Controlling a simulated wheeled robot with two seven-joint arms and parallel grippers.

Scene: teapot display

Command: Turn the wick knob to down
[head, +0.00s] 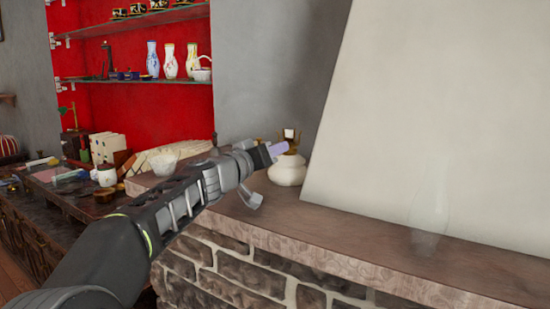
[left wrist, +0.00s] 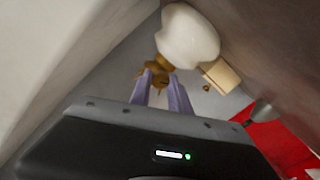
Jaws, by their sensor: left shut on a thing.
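An oil lamp with a white rounded base (head: 287,170) stands upright on the mantel near the wall corner. Its brass burner (head: 291,148) shows just behind my left gripper (head: 279,150). In the left wrist view, the white base (left wrist: 188,36) is at the top and the brass burner (left wrist: 164,62) sits under it. The purple fingertips of my left gripper (left wrist: 163,76) are close together on the small brass wick knob (left wrist: 150,78) at the burner's side. The fingers partly hide the knob, and I cannot tell which way it is turned. My right gripper is not in view.
A clear glass chimney (head: 428,215) stands on the stone mantel (head: 345,240) to the right. The slanted white chimney hood (head: 430,110) rises close behind. The mantel between lamp and chimney is clear.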

